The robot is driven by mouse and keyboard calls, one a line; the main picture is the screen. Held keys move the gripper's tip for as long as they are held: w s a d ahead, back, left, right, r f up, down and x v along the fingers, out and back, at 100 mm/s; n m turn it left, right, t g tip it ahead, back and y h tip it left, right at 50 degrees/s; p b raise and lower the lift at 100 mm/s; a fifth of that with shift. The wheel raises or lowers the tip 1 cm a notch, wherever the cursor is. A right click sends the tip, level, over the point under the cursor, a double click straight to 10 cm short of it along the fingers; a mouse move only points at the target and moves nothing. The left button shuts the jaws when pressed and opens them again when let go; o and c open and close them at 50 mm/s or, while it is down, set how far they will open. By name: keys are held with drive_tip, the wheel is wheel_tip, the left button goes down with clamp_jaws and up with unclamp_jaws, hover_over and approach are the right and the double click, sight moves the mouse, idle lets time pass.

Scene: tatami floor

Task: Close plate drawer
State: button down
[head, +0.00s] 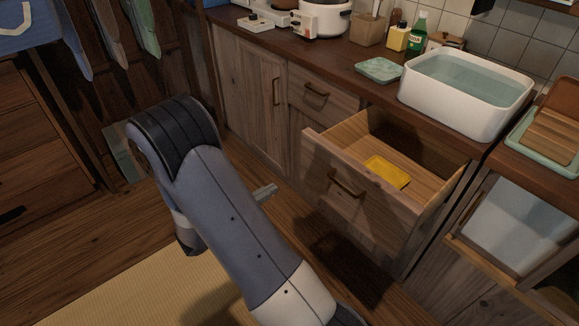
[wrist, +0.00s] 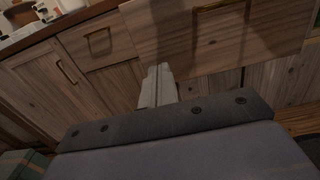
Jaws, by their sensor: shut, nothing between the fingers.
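The plate drawer (head: 350,185) is a wooden drawer under the counter, pulled well out in the head view. It has a dark metal handle (head: 347,184) on its front, and a yellow item (head: 387,172) lies inside on the bare bottom. My gripper (head: 265,191) is to the left of the drawer front, apart from it, and mostly hidden behind my arm. In the wrist view my gripper (wrist: 158,76) is shut and empty, just below the lower edge of the drawer front (wrist: 225,35). Whether it touches that edge cannot be told.
A closed drawer (head: 315,93) and a cabinet door (head: 250,90) with a handle stand left of the open drawer. A white basin of water (head: 465,95) sits on the counter above. An open bin (head: 508,225) is at right. Wooden floor (head: 90,240) is clear at left.

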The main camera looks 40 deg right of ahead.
sight(315, 163)
drive_tip(key=d, duration=0.4)
drive_tip(key=d+b, duration=0.1)
drive_tip(key=d, duration=0.4)
drive_tip(key=w+d, duration=0.1)
drive_tip(key=d, duration=0.3)
drive_tip(key=shift+d, duration=0.15)
drive_tip(key=d+b, duration=0.1)
drive_tip(key=d, duration=0.7)
drive_tip(key=w+d+b, duration=0.1)
drive_tip(key=d, duration=0.8)
drive_tip(key=d+b, duration=0.2)
drive_tip(key=d, duration=0.7)
drive_tip(key=shift+w, duration=0.4)
drive_tip(key=shift+d, duration=0.25)
drive_tip(key=shift+w+d+r, duration=0.1)
drive_tip(key=shift+d+r, duration=0.05)
drive_tip(key=shift+r, duration=0.05)
drive_tip(key=shift+r, duration=0.1)
drive_tip(key=shift+a+f+b, duration=0.2)
drive_tip(key=shift+a+b, duration=0.1)
drive_tip(key=a, duration=0.9)
drive_tip(key=s+a+p, duration=0.1)
drive_tip(key=a, duration=0.3)
drive_tip(key=shift+s+a+f, duration=0.1)
drive_tip(key=shift+a, duration=0.25)
